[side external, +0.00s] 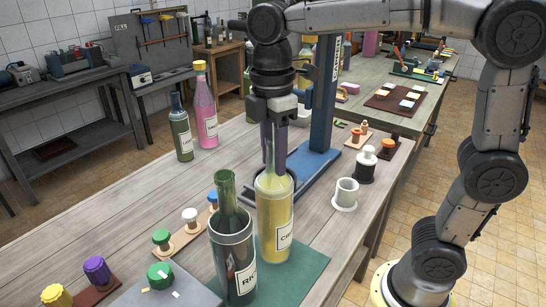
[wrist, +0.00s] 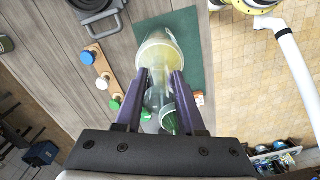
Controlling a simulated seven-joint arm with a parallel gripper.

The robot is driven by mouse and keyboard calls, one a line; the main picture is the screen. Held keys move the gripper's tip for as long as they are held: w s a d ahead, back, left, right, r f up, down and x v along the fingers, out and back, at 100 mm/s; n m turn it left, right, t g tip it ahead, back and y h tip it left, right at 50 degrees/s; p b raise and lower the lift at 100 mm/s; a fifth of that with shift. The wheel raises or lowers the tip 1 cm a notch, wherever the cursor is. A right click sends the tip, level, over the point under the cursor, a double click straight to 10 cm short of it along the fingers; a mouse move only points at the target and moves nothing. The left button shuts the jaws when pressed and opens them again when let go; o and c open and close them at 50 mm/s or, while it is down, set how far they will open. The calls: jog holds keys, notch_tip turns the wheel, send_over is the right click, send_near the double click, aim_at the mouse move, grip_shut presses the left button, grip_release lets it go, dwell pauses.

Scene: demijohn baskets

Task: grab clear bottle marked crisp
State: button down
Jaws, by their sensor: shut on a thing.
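The clear bottle (side external: 275,215) holds pale yellow liquid and has a white label whose visible letters begin "CR"; the rest is cut off from view. It stands upright at the green mat (side external: 305,272), and I cannot tell if its base touches the mat. My gripper (side external: 274,165) points down from above, with its purple fingers shut on the bottle's neck. In the wrist view the fingers (wrist: 160,95) lie on both sides of the neck, and the bottle's body (wrist: 160,52) extends beyond them.
A dark green bottle (side external: 230,250) with a white label stands close beside it, front left. A blue column (side external: 322,110) rises behind. A white mug (side external: 345,193) and a black-bodied container (side external: 366,167) stand to the right. Pink (side external: 203,110) and dark (side external: 181,130) bottles stand back left. The table's left middle is clear.

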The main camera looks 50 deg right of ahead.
jog(key=shift+r, duration=1.6)
jog(key=s+d+r, duration=0.3)
jog(key=s+r, duration=0.6)
jog(key=s, duration=0.4)
jog(key=shift+d+r, duration=0.2)
jog(key=shift+s+r, duration=0.1)
jog(key=shift+s, duration=0.15)
